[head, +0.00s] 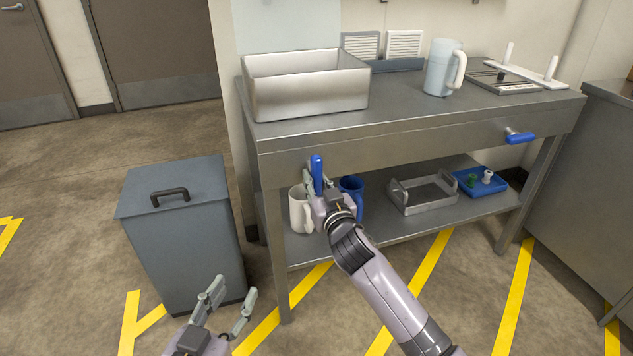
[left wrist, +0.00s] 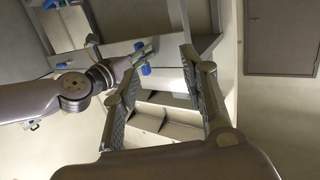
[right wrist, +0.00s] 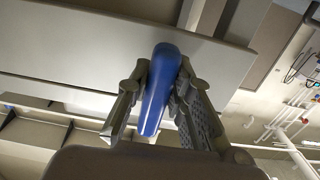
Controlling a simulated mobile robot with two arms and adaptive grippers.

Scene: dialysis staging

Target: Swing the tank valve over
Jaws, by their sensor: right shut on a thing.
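A blue valve lever (head: 317,172) sits on the front apron of the steel bench, below the open steel tank (head: 300,92). In the head view it stands nearly upright. My right gripper (head: 318,186) is shut on this lever. In the right wrist view the blue lever (right wrist: 157,95) lies between the two fingers (right wrist: 161,75), its rounded end towards the apron. A second blue lever (head: 520,138) points sideways on the apron at the right. My left gripper (head: 231,297) is open and empty, low in front of the bench and apart from it.
A grey lidded bin (head: 180,225) stands left of the bench. On the lower shelf are a white mug (head: 299,212), a blue mug (head: 352,187), a metal tray (head: 422,208) and a blue tray (head: 503,184). A jug (head: 439,70) stands on top. The floor in front is clear.

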